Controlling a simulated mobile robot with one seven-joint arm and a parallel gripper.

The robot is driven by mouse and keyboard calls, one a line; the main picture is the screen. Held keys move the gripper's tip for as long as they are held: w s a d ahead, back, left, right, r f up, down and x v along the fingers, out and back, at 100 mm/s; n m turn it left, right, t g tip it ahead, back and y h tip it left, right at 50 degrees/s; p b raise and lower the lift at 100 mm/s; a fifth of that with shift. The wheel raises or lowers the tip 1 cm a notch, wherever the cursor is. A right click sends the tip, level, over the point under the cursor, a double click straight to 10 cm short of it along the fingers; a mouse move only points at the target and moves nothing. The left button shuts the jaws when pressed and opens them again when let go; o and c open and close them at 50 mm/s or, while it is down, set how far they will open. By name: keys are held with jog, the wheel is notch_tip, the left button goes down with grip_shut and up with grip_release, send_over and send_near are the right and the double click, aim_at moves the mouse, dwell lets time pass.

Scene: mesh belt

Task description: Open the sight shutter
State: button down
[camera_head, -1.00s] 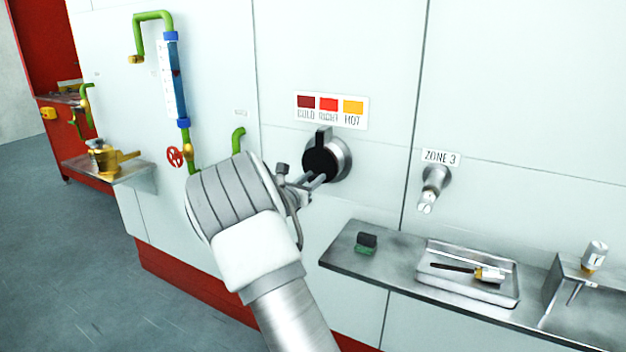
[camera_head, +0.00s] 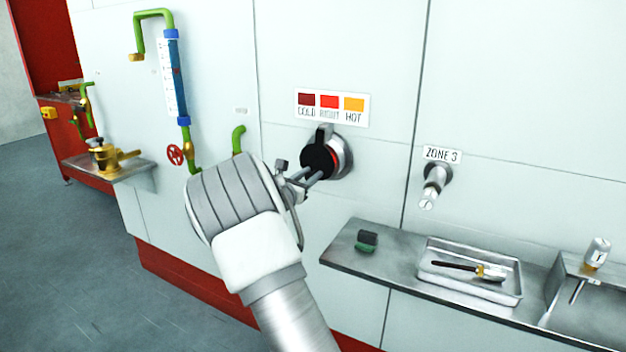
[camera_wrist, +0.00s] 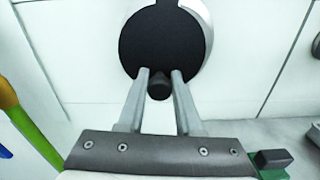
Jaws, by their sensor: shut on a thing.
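The sight shutter (camera_head: 316,160) is a round black disc with a tab at its top. It sits over a metal ring (camera_head: 346,160) on the white wall, below a COLD/RIGHT/HOT colour sign (camera_head: 331,107). A thin red-orange sliver shows at the disc's right edge, so most of the opening is covered. In the wrist view the black shutter disc (camera_wrist: 165,40) leaves a pale crescent of ring at its upper right. My gripper (camera_wrist: 160,74) is shut on the shutter's small black knob (camera_wrist: 159,88), one finger on each side.
A ZONE 3 fitting (camera_head: 435,185) sticks out of the wall to the right. Below is a steel shelf (camera_head: 345,257) with a green-and-black block (camera_head: 367,241) and a tray (camera_head: 470,293) holding a tool. Green pipework with a gauge (camera_head: 175,80) stands left.

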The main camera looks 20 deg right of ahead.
jog(key=w+a+r+m+b, duration=0.4)
jog(key=w+a+m+b, duration=0.15)
jog(key=m, duration=0.35)
notch_tip(320, 180, up, 11)
jog(key=w+m+b, duration=0.1)
jog(key=m+b, duration=0.1)
jog(key=m, duration=1)
jog(key=shift+w+f, duration=0.15)
jog(key=shift+w, duration=0.15)
jog(key=c, duration=0.6)
grip_release()
jog(key=shift+a, duration=0.1)
